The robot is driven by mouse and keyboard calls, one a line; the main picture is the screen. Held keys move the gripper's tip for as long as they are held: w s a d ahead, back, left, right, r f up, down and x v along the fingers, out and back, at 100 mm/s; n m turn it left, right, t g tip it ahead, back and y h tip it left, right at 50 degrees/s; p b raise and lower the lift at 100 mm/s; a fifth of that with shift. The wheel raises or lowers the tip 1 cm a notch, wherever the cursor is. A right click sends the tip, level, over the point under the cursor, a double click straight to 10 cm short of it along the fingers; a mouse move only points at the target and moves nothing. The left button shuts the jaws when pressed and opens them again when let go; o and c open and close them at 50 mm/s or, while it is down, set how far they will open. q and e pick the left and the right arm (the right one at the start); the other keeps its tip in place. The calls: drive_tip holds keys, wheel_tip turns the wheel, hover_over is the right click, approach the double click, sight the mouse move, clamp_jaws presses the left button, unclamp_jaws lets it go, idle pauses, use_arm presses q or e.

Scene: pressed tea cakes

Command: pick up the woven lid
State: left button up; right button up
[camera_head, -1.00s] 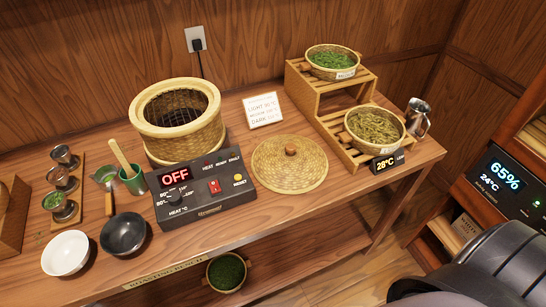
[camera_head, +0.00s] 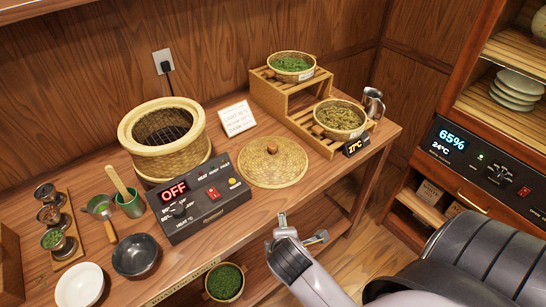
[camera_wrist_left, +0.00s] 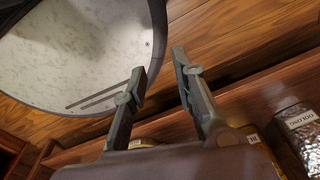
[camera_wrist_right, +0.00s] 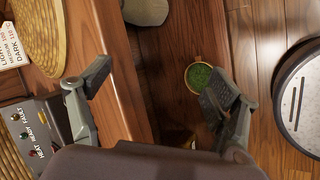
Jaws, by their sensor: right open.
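The woven lid (camera_head: 285,174) is a round, flat straw disc with a small wooden knob (camera_head: 272,149). It lies flat on the bench, right of the control box, and part of it shows at the upper left of the right wrist view (camera_wrist_right: 42,30). My right gripper (camera_head: 302,229) is open and empty, in front of the bench edge and apart from the lid. It also shows in the right wrist view (camera_wrist_right: 158,76). My left gripper (camera_wrist_left: 159,64) shows only in its wrist view, its fingers apart with nothing between them.
The woven roaster (camera_head: 163,166) and control box (camera_head: 205,214) stand left of the lid. A stepped wooden stand (camera_head: 272,97) with two tea baskets is behind it on the right. A sign card (camera_head: 237,118) stands behind the lid. A green-filled basket (camera_head: 224,281) sits below.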

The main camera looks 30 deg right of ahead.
sight(272, 150)
drive_tip(key=w+r+n+h, duration=0.1)
drive_tip(key=w+n, duration=0.1)
drive_tip(key=w+d+r+n+t, duration=0.1)
drive_tip(key=w+r+n, duration=0.1)
drive_tip(key=w+r+n+t+h, duration=0.1)
drive_tip(key=w+r+n, duration=0.1)
drive_tip(key=n, duration=0.1)
drive_tip(key=shift+d+r+h, duration=0.25)
drive_tip(key=shift+d+h, duration=0.05)
drive_tip(key=w+r+n+t+h, duration=0.3)
drive_tip(key=w+r+n, duration=0.2)
drive_tip(key=r+n, duration=0.25)
drive_tip(key=shift+n, duration=0.55)
drive_tip(key=p+x, duration=0.1)
drive_tip(key=x, duration=1)
drive_tip(key=shift+w+d+f, duration=0.1)
drive_tip(key=shift+f, duration=0.15)
drive_tip(key=shift+f+p+x, duration=0.15)
drive_tip(key=shift+p+x, duration=0.1)
drive_tip(key=shift+x, duration=1.3)
drive_tip(key=shift+f+p+x, duration=0.2)
drive_tip(key=shift+x, duration=1.4)
use_arm(q)
drive_tip(key=shift+a+r, duration=0.25)
drive_tip(key=shift+r, duration=0.25)
drive_tip(key=shift+a+r, duration=0.2)
drive_tip(key=shift+r, duration=0.25)
use_arm(e)
drive_tip(key=shift+c, duration=0.5)
